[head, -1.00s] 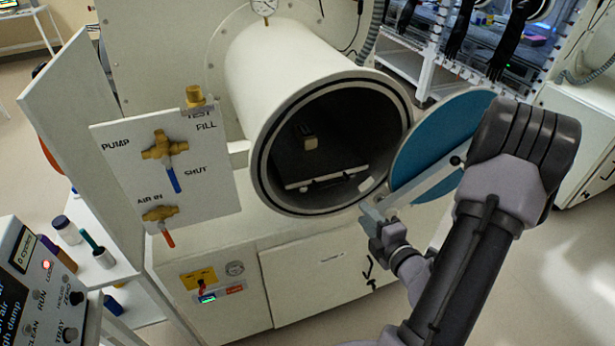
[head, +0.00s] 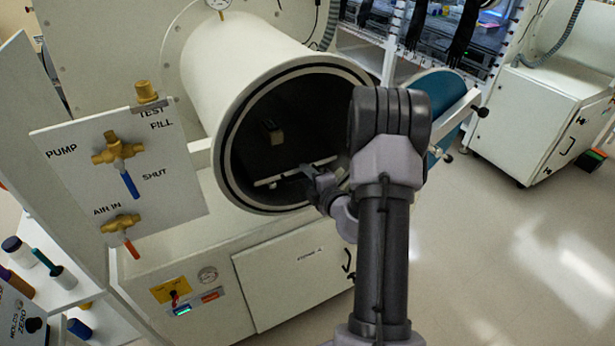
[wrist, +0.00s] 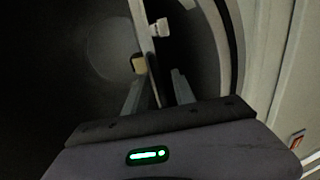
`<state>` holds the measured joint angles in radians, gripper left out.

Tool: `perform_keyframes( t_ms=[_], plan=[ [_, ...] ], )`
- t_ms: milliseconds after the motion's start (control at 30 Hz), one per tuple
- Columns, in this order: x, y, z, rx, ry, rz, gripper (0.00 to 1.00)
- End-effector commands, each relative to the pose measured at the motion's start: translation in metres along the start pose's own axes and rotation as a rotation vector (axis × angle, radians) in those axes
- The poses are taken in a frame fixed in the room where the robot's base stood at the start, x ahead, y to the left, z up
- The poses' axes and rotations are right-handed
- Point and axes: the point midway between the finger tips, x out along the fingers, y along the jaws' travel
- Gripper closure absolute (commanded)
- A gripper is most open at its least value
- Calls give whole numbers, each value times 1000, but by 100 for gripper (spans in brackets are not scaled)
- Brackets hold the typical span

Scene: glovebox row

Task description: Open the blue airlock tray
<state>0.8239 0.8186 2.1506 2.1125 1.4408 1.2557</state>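The airlock is a white cylinder (head: 250,60) with its round mouth open. Its blue door (head: 447,88) is swung out to the right, partly behind my arm. Inside the dark chamber, a pale bar (head: 275,180) runs across low near the mouth, apparently the tray's front or handle; the tray's surface is too dark to make out. The bar also shows in the wrist view (wrist: 148,45). My gripper (head: 312,174) is at the mouth by the bar's right part. In the wrist view its fingers (wrist: 158,90) are apart, with the bar seemingly between them; I cannot tell if they touch it.
A small beige block (head: 272,132) sits deeper in the chamber. A valve panel (head: 120,170) stands left of the mouth, and a white cabinet (head: 290,275) is below. Floor (head: 500,240) at the right is free.

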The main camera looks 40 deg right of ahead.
Motion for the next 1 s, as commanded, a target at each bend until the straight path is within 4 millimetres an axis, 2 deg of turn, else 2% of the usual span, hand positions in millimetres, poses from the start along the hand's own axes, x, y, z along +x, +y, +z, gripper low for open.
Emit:
perform_keyframes(
  t_ms=[33,200,1000],
  plan=[
    [0,0,0,0,0,0,68],
    [0,0,0,-1,0,0,100],
    [-1,0,0,-1,1,-1,100]
  ],
)
